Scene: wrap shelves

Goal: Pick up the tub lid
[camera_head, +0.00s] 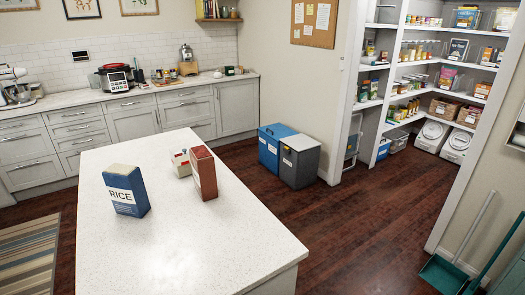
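I cannot pick out a separate tub lid with certainty. A small cream container with a red mark (181,163) stands on the white island counter (180,240); I cannot tell whether it is the tub or whether a lid is on it. Two large white containers with grey oval fronts (432,136) stand on the pantry floor at the right. Neither of my grippers is in view.
On the island, a blue rice package (126,190) stands at left and a reddish-brown box (202,173) beside the cream container. A blue bin (269,149) and a grey bin (300,163) stand beyond. Dark floor is open at right, before a green dustpan (442,274).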

